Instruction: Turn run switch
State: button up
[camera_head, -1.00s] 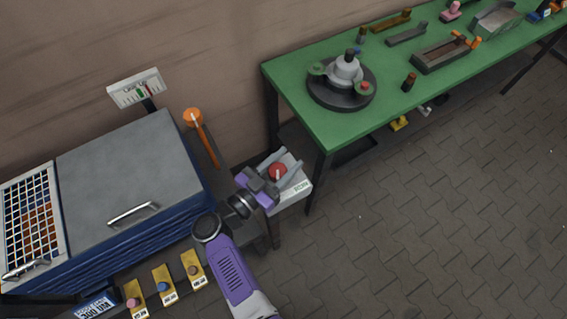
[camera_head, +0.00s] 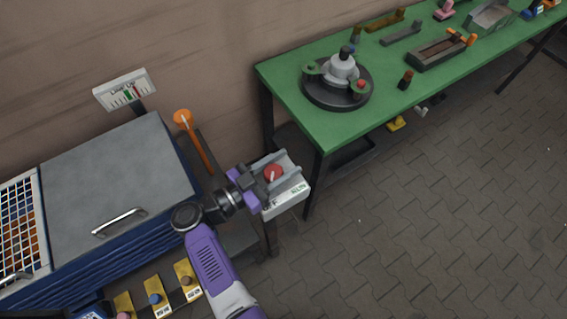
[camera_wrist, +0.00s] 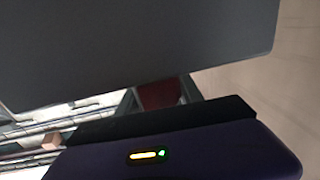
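The run switch is a round red knob (camera_head: 272,173) with a pale pointer, on top of a white box (camera_head: 284,204) marked with OFF and RUN lettering. My gripper (camera_head: 276,172) is over the box, with one grey finger on each side of the knob. The fingers stand apart and look open; whether they touch the knob cannot be told. In the wrist view a dark red patch (camera_wrist: 160,95), likely the knob, shows between the dark fingers, partly hidden by a large grey surface.
A green table (camera_head: 335,127) with a round fixture (camera_head: 338,85) and several parts stands to the right. A blue cabinet with a grey lid (camera_head: 110,185) is at left, with an orange-ended lever (camera_head: 183,120) and a gauge panel (camera_head: 125,90) behind. The paved floor at lower right is clear.

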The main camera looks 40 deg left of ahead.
aim_at(265, 177)
jog(key=o, duration=0.3)
jog(key=shift+o, duration=0.2)
jog(key=shift+s, duration=0.1)
jog(key=shift+b+v, duration=0.75)
jog(key=shift+v, duration=3.1)
jog(key=shift+a+r, duration=0.1)
